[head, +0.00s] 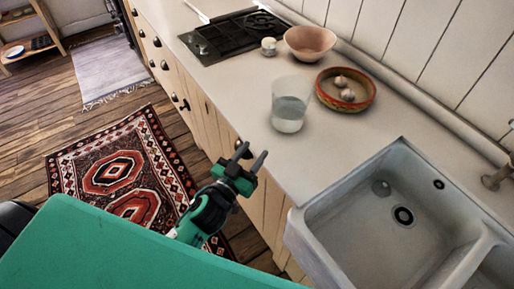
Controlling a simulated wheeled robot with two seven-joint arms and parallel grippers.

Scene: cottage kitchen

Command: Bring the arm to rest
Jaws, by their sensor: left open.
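My left gripper (252,158) is open and empty. Its two dark fingers point up toward the counter's front edge, with the green and black wrist below them. My left arm (207,212) reaches up from behind a green part of my own body that fills the lower left. The gripper appears in front of the cabinet doors, close to the counter edge; the exact gap cannot be told. My right gripper is not in view.
The counter (235,90) holds a glass of water (289,104), a shallow bowl (323,95) with garlic-like bulbs, a pink bowl (310,42), a small jar (268,46) and a black hob (235,35). A white sink (345,215) is at right. A patterned rug (120,170) lies on the floor.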

